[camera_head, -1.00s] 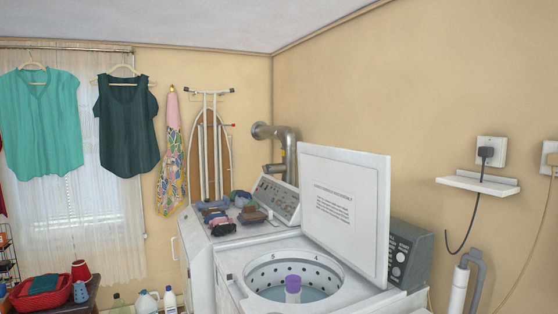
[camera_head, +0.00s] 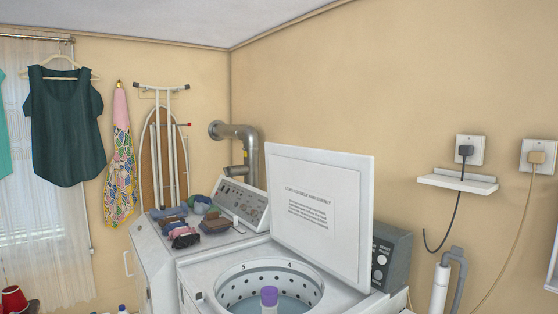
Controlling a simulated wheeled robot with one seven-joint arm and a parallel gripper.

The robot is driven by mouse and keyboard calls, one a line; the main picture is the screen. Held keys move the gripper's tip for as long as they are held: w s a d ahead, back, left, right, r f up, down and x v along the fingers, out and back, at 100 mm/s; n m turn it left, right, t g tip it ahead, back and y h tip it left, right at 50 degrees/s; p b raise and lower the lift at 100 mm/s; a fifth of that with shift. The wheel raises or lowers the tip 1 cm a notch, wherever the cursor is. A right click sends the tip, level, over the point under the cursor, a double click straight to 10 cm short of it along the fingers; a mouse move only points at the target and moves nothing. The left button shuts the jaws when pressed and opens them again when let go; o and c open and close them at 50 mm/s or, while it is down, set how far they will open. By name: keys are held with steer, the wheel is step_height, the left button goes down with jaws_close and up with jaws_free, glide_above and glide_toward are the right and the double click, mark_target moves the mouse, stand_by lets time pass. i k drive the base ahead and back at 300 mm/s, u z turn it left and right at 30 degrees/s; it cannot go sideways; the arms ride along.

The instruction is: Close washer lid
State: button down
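The washer lid (camera_head: 322,212) is a white panel with printed text on its inner face. It stands raised at the back right of the washer (camera_head: 215,268), leaning near the control panel (camera_head: 388,258). The round drum opening is uncovered and shows a perforated wall with bluish water inside. A purple-capped white post (camera_head: 269,298) stands in the middle of the drum. My gripper is not in view.
A wall shelf (camera_head: 458,183), outlets, cords and a grey hose (camera_head: 452,272) are on the right wall. An ironing board (camera_head: 165,165) hangs behind.

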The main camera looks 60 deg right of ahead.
mark_target(321, 201)
steer(key=u, duration=0.05)
steer(key=i, duration=0.05)
steer(key=z, duration=1.15)
